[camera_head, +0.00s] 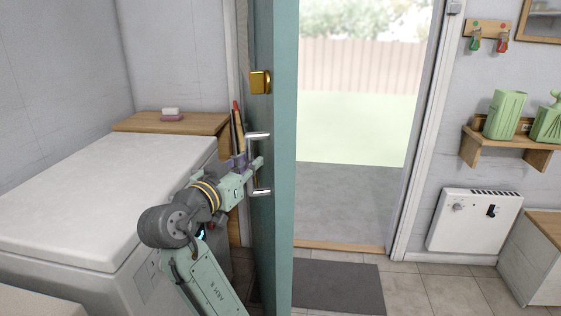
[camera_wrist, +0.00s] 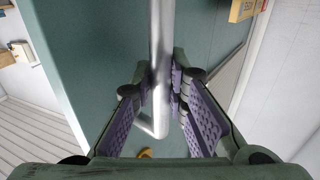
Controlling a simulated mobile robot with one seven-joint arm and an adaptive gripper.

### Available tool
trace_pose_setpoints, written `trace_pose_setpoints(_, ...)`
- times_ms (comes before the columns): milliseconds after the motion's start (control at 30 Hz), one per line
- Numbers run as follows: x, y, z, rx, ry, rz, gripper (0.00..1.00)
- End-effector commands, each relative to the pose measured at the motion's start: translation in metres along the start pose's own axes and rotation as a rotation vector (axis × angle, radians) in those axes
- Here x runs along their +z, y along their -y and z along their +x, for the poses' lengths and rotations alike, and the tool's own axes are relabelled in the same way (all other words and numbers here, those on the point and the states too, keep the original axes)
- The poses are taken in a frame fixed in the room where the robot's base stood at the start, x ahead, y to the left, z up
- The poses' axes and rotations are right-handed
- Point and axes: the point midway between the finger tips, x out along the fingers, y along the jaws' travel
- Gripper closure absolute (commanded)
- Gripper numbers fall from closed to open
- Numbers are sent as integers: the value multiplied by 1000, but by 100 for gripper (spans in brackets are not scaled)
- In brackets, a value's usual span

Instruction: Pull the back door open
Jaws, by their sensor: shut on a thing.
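The back door (camera_head: 283,150) is a teal panel standing swung open, seen nearly edge-on, with the doorway (camera_head: 350,130) clear to its right. Its silver pull handle (camera_head: 258,192) is on the door's left face, below a brass lock (camera_head: 260,83). My gripper (camera_head: 246,164) is at the handle's upright bar. In the wrist view my gripper (camera_wrist: 166,95) has its purple-padded fingers shut around the handle bar (camera_wrist: 160,40), with the teal door face (camera_wrist: 95,60) behind. The door's hinges are hard to make out.
A white chest-like appliance (camera_head: 100,190) stands left of the door, close to my arm. A wooden ledge (camera_head: 170,122) with a sponge sits behind it. A dark mat (camera_head: 338,286) lies on the tiled floor. A white heater (camera_head: 474,221) hangs on the right wall.

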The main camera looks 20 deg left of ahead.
Motion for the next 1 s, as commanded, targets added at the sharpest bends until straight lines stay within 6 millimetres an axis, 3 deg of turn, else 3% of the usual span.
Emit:
trace_pose_setpoints(100,0,24,-13,-5,1,-4,100)
trace_pose_setpoints(333,0,52,-28,-2,0,-2,100)
trace_pose_setpoints(900,0,62,-32,-1,1,-1,100)
trace_pose_setpoints(933,0,62,-32,-1,1,-1,85)
trace_pose_setpoints(1000,0,62,-32,-1,1,0,80)
